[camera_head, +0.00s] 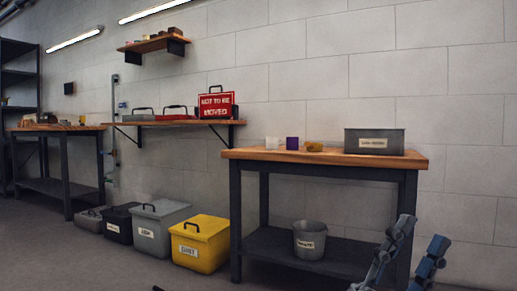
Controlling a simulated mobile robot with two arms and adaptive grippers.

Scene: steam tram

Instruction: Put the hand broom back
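I cannot make out a hand broom for certain. A small yellow-brown item (314,147) lies on the wooden top of the right workbench (240,154); it is too small to tell whether it is the broom. Only a small dark tip, which seems to be my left gripper (158,289), shows at the bottom edge, far from the bench. Whether it is open or shut is hidden. Grey-blue parts of my arm show at the lower right, in front of the bench's right leg. My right gripper does not show.
The bench also holds a white cup (272,143), a purple cup (292,143) and a labelled grey bin (374,142). A bucket (309,240) stands on its lower shelf. A yellow bin (200,243) and grey bin (158,228) stand on the floor.

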